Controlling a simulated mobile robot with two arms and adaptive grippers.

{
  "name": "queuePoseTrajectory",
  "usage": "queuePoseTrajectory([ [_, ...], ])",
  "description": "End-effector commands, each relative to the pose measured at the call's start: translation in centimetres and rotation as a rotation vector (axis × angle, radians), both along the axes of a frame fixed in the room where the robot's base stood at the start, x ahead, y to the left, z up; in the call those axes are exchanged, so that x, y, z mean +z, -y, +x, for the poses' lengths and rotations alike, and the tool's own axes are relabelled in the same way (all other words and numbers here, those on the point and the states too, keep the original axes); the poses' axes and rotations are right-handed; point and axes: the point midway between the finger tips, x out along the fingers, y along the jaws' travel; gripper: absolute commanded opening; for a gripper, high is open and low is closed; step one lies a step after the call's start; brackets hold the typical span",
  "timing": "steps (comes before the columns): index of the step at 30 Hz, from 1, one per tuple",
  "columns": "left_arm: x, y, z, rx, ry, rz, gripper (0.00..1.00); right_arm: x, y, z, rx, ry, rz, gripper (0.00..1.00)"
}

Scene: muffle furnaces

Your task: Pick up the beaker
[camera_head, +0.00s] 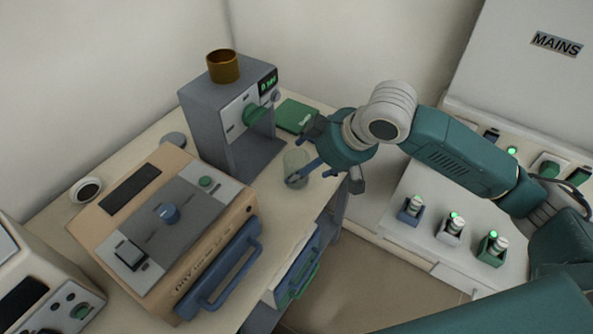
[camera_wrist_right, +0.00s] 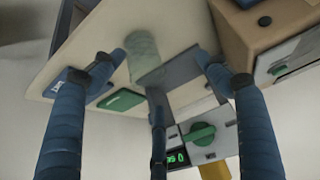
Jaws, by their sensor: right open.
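The beaker (camera_head: 296,161) is a clear, faintly green glass vessel standing on the bench beside the grey device in the head view. In the right wrist view the beaker (camera_wrist_right: 142,58) shows near the fingertips, closer to the left finger. My right gripper (camera_head: 302,175) is open, with its blue fingers at the beaker; in the right wrist view the gripper (camera_wrist_right: 160,57) has a wide gap between its fingertips. I cannot tell whether a finger touches the glass. The fingers partly cover the beaker's lower part in the head view. My left gripper is out of view.
The grey device (camera_head: 215,125) with a green knob and a brown cup (camera_head: 223,66) on top stands left of the beaker. A green pad (camera_head: 297,116) lies behind. A tan drying oven (camera_head: 150,230) stands front left. The bench edge is close on the right.

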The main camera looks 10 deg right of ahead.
Motion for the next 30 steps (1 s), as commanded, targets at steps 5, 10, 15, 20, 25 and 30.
queuePoseTrajectory([
  [5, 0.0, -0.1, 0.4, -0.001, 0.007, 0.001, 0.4, 2.8, 2.6, 1.8, -0.05, -0.004, -0.004, 0.75],
  [10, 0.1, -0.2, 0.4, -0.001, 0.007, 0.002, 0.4, 2.4, 2.6, 2.5, -0.062, -0.013, 0.002, 0.75],
  [15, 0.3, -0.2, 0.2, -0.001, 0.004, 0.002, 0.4, 0.1, 1.7, 3.7, -0.063, -0.013, 0.001, 0.75],
  [20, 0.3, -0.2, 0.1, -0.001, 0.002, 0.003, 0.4, -1.2, 1.3, 4.4, -0.062, -0.01, 0.0, 0.75],
  [25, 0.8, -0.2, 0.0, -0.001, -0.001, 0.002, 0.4, -2.5, 0.6, 5.0, -0.061, -0.011, -0.001, 0.75],
  [30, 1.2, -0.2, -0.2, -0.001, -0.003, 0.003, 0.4, -4.8, -0.3, 6.0, -0.061, -0.011, -0.001, 0.75],
])
